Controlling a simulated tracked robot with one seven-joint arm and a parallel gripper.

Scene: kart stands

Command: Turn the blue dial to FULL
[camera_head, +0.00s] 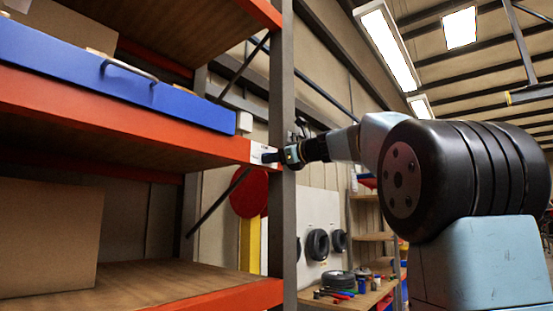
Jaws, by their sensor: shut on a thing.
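A small white plate (257,148) with faint marks sits at the end of the orange shelf beam, by the grey upright; its lettering is too small to read. My gripper (279,156) reaches in from the right, in front of the upright, and is shut on the dial. Which mark the dial points to cannot be told.
A blue drawer (120,80) with a metal handle lies on the shelf above left. A cardboard box (50,238) stands on the lower shelf. The grey upright (283,90) is right at my gripper. Behind, a bench (345,302) holds tyres and tools.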

